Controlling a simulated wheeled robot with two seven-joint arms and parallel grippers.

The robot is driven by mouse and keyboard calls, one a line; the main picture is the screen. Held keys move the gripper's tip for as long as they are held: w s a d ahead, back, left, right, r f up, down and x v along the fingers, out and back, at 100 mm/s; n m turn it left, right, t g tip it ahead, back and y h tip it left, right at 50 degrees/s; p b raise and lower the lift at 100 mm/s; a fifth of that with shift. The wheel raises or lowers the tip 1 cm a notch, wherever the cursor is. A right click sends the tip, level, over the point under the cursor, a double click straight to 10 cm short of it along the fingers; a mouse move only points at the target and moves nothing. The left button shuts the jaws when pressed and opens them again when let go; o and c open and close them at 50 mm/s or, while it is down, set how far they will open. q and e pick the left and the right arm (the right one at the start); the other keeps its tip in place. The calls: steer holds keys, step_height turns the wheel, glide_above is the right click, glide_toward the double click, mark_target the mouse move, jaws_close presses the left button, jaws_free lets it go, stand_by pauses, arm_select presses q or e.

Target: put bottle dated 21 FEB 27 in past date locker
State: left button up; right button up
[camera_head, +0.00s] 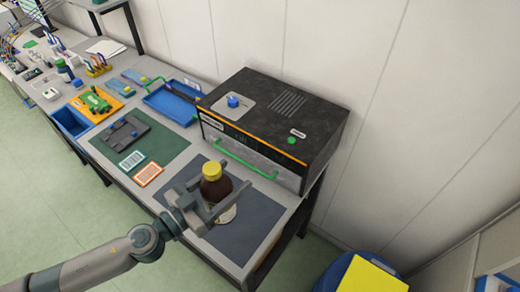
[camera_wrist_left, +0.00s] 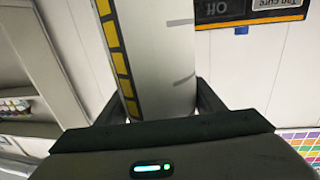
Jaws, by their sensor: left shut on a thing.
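A dark brown bottle (camera_head: 217,188) with a yellow cap (camera_head: 211,170) is held between the two fingers of my left gripper (camera_head: 228,172) over the dark blue-grey mat. In the left wrist view a pale surface (camera_wrist_left: 158,60) with a yellow and black band fills the space between the fingers. I cannot read a date on the bottle in either view. A whitish patch shows just below the bottle; I cannot tell if it is its label or a separate thing. My right gripper is not in view. I cannot make out a locker marked past date.
A black box-shaped machine (camera_head: 270,112) with a green handle stands behind the mat (camera_head: 252,228). Left of it are a blue tray (camera_head: 170,104), a green mat (camera_head: 172,150) with cards, and an orange tray. A blue bin with a yellow top (camera_head: 372,276) is at lower right.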

arm_select(q)
steer(key=shift+d+t+b, duration=0.2)
steer(key=shift+t+b, duration=0.1)
steer(key=shift+b, duration=0.15)
steer(key=n+t+y+b, duration=0.1)
steer(key=n+y+b, duration=0.1)
steer(key=b, duration=0.1)
steer(key=shift+s+r, duration=0.1)
steer(key=shift+s, duration=0.05)
steer(key=s+a+f+n+t+y+b, duration=0.1)
steer(key=a+f+n+t+y+b, duration=0.1)
steer(key=a, duration=0.5)
steer(key=s+a+f+n+t+y+b, duration=0.2)
steer(key=a+f+n+y+b, duration=0.3)
steer(key=a+y+b, duration=0.2)
steer(key=shift+s+a+y, duration=0.25)
steer(key=shift+s+y, duration=0.05)
steer(key=shift+y, duration=0.8)
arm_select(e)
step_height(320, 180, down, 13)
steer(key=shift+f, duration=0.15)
arm_select(q)
steer(key=shift+f, duration=0.1)
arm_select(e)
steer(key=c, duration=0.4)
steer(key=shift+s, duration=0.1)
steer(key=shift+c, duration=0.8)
